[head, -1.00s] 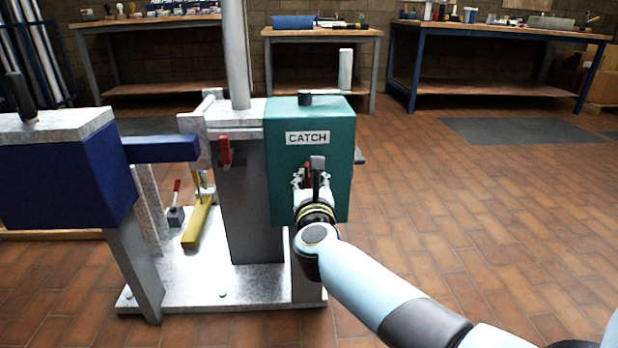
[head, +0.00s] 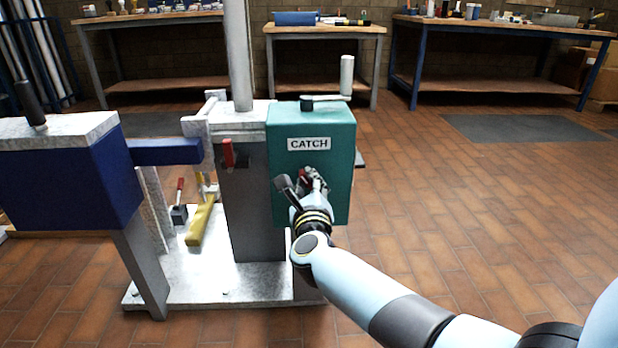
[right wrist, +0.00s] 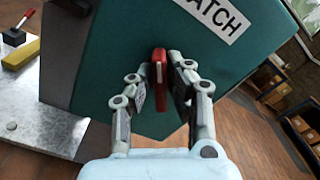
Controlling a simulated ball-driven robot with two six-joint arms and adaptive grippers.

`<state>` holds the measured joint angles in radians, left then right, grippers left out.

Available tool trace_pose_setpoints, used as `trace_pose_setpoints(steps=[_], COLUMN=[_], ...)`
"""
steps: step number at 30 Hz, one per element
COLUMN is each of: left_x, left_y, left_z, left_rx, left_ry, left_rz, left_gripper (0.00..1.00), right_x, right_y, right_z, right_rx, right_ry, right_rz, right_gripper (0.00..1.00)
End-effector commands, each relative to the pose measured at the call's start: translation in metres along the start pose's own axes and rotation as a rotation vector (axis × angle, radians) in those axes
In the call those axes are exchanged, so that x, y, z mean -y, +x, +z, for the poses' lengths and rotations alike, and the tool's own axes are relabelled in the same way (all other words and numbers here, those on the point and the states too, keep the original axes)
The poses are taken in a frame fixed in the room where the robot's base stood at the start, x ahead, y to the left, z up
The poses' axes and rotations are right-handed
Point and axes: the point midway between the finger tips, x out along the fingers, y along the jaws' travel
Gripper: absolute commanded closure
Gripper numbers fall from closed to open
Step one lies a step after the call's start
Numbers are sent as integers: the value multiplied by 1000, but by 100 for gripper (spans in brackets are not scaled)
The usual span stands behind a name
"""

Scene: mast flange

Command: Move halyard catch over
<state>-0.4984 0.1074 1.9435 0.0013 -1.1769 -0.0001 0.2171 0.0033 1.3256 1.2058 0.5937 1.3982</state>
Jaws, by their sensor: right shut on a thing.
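The teal box (head: 312,125) with the white CATCH label (head: 309,144) stands on the right of the mast stand. A red catch lever (right wrist: 160,78) sticks out of its front below the label. My right gripper (right wrist: 160,90) has its two fingers on either side of this lever and is shut on it. In the right wrist view the lever lines up with the gripper, while the label slants. In the head view the right gripper (head: 309,181) hides most of the lever. My left gripper is not in view.
The grey mast (head: 237,55) rises beside the box. A crank handle (head: 346,76) stands on the box top. Another red lever (head: 228,153) is on the grey post. A blue box (head: 68,175) and yellow bar (head: 201,221) are left. The floor at right is clear.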

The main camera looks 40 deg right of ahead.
Motion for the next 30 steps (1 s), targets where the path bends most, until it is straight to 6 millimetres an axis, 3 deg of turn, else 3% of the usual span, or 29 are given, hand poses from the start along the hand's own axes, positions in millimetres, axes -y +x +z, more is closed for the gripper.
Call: trace_pose_setpoints(steps=[18, 30], left_x=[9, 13], left_y=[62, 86], left_z=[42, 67], left_rx=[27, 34], left_ry=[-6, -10], left_rz=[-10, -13], left_gripper=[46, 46], right_x=[-6, -9], right_y=[0, -1], right_z=[0, -4], right_rx=[-1, -1], right_ry=[-579, -867], right_rz=[2, 3], right_gripper=[100, 100])
